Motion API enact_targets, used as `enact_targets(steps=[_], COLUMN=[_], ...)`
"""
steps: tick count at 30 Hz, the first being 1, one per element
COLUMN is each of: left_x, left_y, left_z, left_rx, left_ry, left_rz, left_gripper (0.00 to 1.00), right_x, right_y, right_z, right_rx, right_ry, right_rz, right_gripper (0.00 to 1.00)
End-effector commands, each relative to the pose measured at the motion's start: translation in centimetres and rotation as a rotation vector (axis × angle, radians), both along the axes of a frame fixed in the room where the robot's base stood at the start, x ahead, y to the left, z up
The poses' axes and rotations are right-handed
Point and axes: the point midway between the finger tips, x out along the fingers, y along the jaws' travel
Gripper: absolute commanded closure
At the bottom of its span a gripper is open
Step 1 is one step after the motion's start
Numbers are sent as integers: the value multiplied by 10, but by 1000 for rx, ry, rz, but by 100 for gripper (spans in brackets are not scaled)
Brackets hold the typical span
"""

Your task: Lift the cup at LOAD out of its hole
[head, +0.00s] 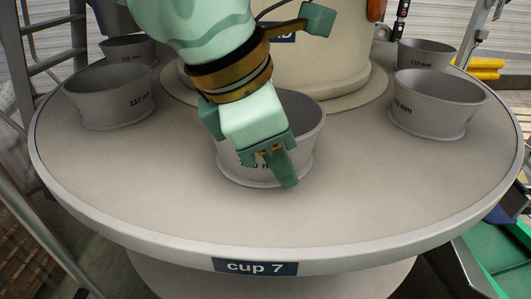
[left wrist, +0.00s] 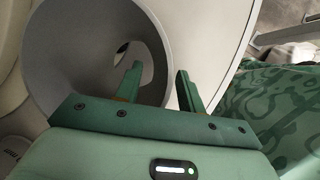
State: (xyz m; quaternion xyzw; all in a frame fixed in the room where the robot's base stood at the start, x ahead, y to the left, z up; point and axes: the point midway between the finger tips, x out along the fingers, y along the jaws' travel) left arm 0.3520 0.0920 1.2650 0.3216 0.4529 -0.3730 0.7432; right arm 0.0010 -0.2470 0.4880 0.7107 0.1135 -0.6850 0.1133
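A grey tapered cup (head: 308,132) stands upright at the front of the round table (head: 140,205), above the plate reading "cup 7" (head: 255,267). No LOAD label is readable. My left gripper (head: 270,160) reaches down over its near wall and hides part of its printed size. In the left wrist view, the left gripper (left wrist: 158,72) is open. One finger is inside the cup (left wrist: 60,50) and the other outside, with the cup's wall between them. Whether either finger touches the wall is unclear. My right gripper is not in view.
More grey cups stand around the table, at left (head: 105,98), back left (head: 128,49), right (head: 435,105) and back right (head: 425,54). A wide beige column (head: 345,50) rises behind the front cup. The table surface beside the front cup is clear.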

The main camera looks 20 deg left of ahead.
Motion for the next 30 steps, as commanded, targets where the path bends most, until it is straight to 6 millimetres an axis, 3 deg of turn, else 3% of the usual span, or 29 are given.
enact_targets(steps=[3, 10, 11, 15, 30], left_x=[5, 5, 5, 5, 6], left_y=[-3, -4, -4, -4, -4], left_z=[-14, -13, -13, -13, -7], left_rx=[1, -2, -2, -1, -2], left_ry=[2, -2, -2, -1, -6], left_rz=[2, 1, 1, 1, -1], left_gripper=[61, 61, 64, 100, 100], right_x=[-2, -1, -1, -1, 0], right_y=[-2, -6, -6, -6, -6], right_z=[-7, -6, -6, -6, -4], right_rx=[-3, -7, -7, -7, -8], right_ry=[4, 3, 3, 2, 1], right_rz=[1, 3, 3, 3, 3], right_gripper=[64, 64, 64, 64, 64])
